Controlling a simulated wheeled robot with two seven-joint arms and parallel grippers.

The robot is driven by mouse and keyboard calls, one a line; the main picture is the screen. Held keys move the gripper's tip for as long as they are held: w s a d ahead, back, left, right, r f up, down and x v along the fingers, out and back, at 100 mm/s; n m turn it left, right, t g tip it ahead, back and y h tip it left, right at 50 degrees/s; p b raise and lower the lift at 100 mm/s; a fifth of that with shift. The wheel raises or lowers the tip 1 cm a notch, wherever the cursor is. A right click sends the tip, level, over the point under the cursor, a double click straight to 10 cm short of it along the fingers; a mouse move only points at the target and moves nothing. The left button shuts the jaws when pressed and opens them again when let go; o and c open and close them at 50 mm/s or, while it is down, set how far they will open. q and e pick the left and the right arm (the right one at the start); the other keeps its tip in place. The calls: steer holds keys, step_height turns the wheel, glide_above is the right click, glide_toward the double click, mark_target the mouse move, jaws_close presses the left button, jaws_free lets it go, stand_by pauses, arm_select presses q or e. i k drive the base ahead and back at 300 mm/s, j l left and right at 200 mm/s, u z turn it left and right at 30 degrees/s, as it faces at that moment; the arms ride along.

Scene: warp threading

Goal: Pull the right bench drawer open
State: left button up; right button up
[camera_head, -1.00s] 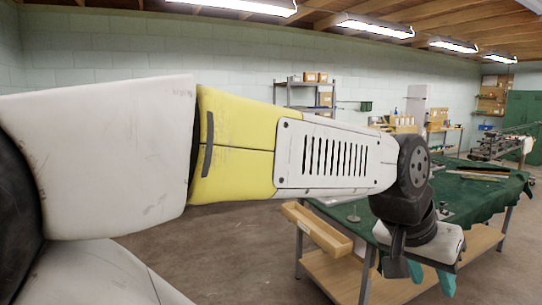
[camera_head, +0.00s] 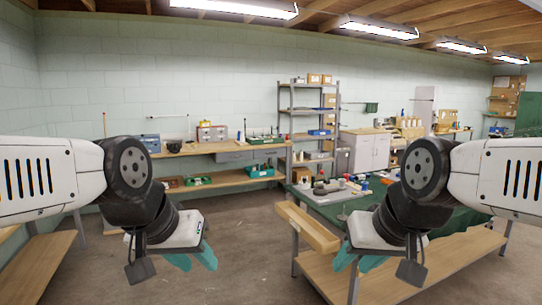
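A back bench (camera_head: 186,149) with a wooden top stands along the far wall. A grey drawer front (camera_head: 235,157) sits under its right part and looks closed. A wooden drawer-like box (camera_head: 306,228) juts from the left end of the nearer green-covered table. I cannot tell which of these is the right bench drawer. My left gripper (camera_head: 199,262) hangs low at left centre, its teal fingers apart and empty. My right gripper (camera_head: 357,262) hangs in front of the green-covered table, its teal fingers apart and empty. Neither visibly touches a drawer.
The green-covered table (camera_head: 455,222) has a wooden lower shelf (camera_head: 462,250) and small items on a board. A metal shelving unit (camera_head: 284,110) and a pale cabinet (camera_head: 365,150) stand behind. The concrete floor (camera_head: 240,225) between the benches is clear.

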mark_target(276, 151)
steer(key=i+j+u, duration=0.3)
steer(key=i, duration=0.25)
steer(key=i+j+u, duration=0.3)
steer(key=i, duration=0.25)
steer(key=i+u, duration=0.3)
steer(key=i, duration=0.25)
steer(key=i+z, duration=0.15)
steer(key=i, duration=0.85)
steer(key=i+j+z, duration=0.2)
steer(key=i, duration=0.85)
steer(key=i+l+z, duration=0.1)
steer(key=i+z, duration=0.2)
steer(key=i, duration=0.45)
steer(key=i+z, duration=0.3)
steer(key=i, duration=0.4)
steer(key=i+j+z, duration=0.3)
steer(key=i, duration=0.4)
steer(key=i+u, duration=0.1)
steer(key=i, duration=0.4)
steer(key=i+l, duration=0.15)
steer(key=i, duration=0.4)
steer(key=i+l+u, duration=0.15)
steer(key=i, duration=0.35)
steer(key=i+l, duration=0.1)
steer(key=i, duration=0.4)
steer(key=i+l+u, duration=0.15)
steer(key=i, duration=0.35)
